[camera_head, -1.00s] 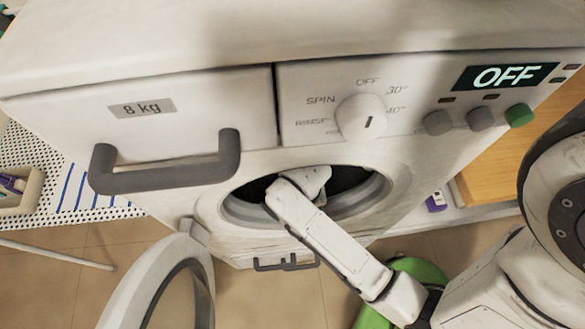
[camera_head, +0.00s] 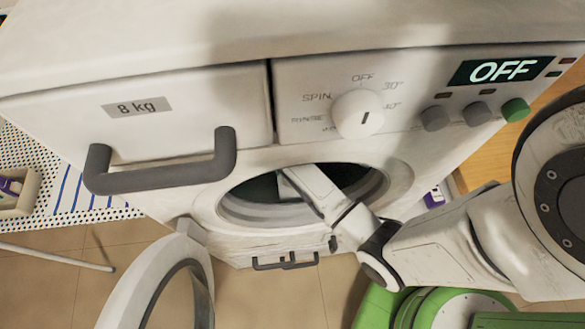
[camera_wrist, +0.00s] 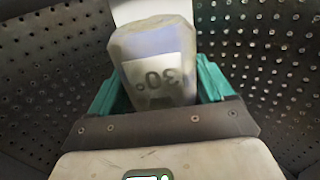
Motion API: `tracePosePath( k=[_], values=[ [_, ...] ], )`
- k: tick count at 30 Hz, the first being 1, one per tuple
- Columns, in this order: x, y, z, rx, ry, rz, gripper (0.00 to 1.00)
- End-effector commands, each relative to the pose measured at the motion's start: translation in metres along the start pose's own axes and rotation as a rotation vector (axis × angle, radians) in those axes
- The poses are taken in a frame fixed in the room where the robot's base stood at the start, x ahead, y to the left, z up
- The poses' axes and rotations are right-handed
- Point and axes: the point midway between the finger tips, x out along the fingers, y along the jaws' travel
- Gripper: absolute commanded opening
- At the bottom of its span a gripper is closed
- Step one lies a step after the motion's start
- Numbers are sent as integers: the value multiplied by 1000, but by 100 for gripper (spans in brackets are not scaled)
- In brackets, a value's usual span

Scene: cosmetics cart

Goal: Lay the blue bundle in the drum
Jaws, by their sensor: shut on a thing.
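My gripper (camera_wrist: 158,84) is inside the drum (camera_wrist: 255,45), whose dark perforated walls surround it in the wrist view. Its teal fingers are shut on the bundle (camera_wrist: 152,45), which is pale bluish-grey with a white label reading 30° upside down. The bundle's far end is close to a pale strip at the top; I cannot tell whether it touches anything. In the head view my arm reaches through the washer's round opening (camera_head: 232,205), and the gripper and bundle are hidden inside.
The washer door (camera_head: 135,290) hangs open at the lower left. The grey drawer handle (camera_head: 165,178) juts out above the opening. The dial (camera_head: 358,113) and buttons are at upper right, and the display reads OFF. A purple-and-white container (camera_head: 434,198) stands beyond the washer's right side.

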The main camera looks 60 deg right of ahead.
Motion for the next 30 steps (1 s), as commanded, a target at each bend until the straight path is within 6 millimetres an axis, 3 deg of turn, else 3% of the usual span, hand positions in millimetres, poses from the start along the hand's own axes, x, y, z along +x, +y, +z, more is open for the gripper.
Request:
tracePosePath(
  k=[5, 19, 20, 25, 30],
  values=[
    [26, 1, 0, 1, -1, 1, 44],
    [34, 0, -4, 0, 0, 0, 44],
    [33, 0, -3, 0, -1, 0, 83],
    [33, 0, -3, 0, 0, 0, 99],
    [33, 0, -3, 0, 0, 0, 100]
  ],
)
